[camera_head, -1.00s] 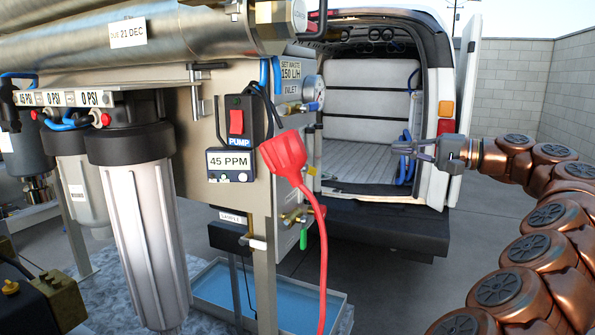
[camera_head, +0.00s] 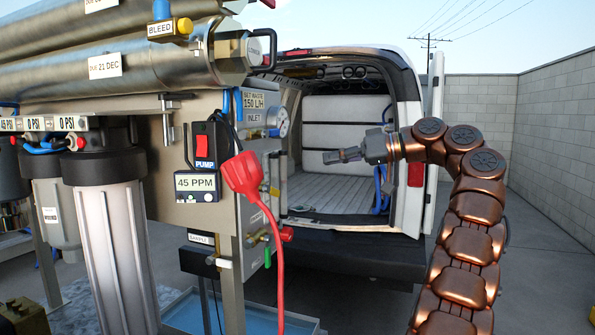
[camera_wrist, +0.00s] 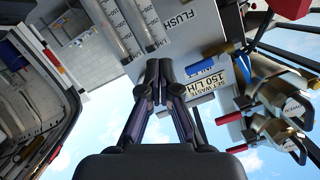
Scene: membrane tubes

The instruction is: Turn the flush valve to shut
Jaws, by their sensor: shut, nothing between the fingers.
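My gripper (camera_head: 330,157) is shut and empty. It points left in the head view, in front of the van's open rear and to the right of the panel's side face. In the wrist view my gripper (camera_wrist: 159,68) shows its two fingers together, in front of the panel face with the flow tubes. A FLUSH label (camera_wrist: 182,18) is on that face. A blue lever handle (camera_wrist: 208,63) on a brass fitting lies right of the fingertips, apart from them. I cannot tell surely which handle is the flush valve's.
A red plug (camera_head: 243,174) with a hanging cable is in front of the panel edge. Red (camera_head: 286,234) and green (camera_head: 267,257) handles stick out lower down. The van (camera_head: 405,130) stands behind. Two red-handled valves (camera_wrist: 228,118) are in the wrist view.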

